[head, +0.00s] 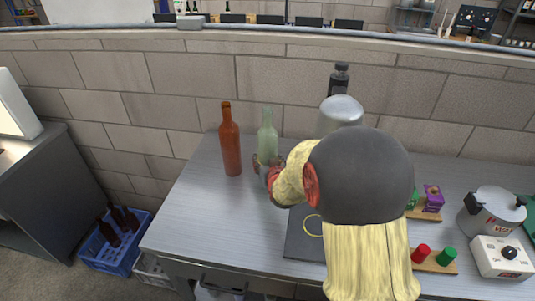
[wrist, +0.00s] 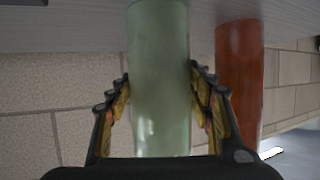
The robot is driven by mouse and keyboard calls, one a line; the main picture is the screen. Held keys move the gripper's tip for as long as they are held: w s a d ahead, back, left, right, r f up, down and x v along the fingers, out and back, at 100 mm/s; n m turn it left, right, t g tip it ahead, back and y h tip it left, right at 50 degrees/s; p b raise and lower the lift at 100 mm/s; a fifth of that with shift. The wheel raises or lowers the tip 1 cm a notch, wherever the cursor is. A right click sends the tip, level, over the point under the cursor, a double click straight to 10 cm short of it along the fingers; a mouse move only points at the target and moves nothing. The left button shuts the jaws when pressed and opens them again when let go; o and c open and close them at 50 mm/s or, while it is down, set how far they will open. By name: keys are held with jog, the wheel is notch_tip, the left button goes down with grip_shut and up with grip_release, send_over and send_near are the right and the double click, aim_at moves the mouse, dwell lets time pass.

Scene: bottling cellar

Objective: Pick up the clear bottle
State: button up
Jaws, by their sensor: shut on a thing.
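The clear bottle (head: 267,132), pale green and see-through, stands upright on the steel table near the back wall in the head view. My gripper (head: 265,168) is around its lower body, and my arm comes in from the right. In the wrist view the clear bottle (wrist: 160,80) lies between the two fingers of my gripper (wrist: 160,105), which are shut on it from both sides. The bottle's base meets or nearly meets the table; I cannot tell if there is a gap.
An orange-brown bottle (head: 230,140) stands close to the left of the clear bottle; it also shows in the wrist view (wrist: 240,80). A dark bottle (head: 339,77) and a silver vessel (head: 340,110) are to the right. The table (head: 190,215) is bare at front left.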

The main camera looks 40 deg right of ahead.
aim_at(269, 139)
jog(key=c, duration=0.6)
jog(key=shift+r, duration=0.1)
jog(key=shift+c, duration=0.2)
notch_tip(269, 139, up, 10)
jog(key=p, duration=0.4)
jog(key=shift+r, duration=0.15)
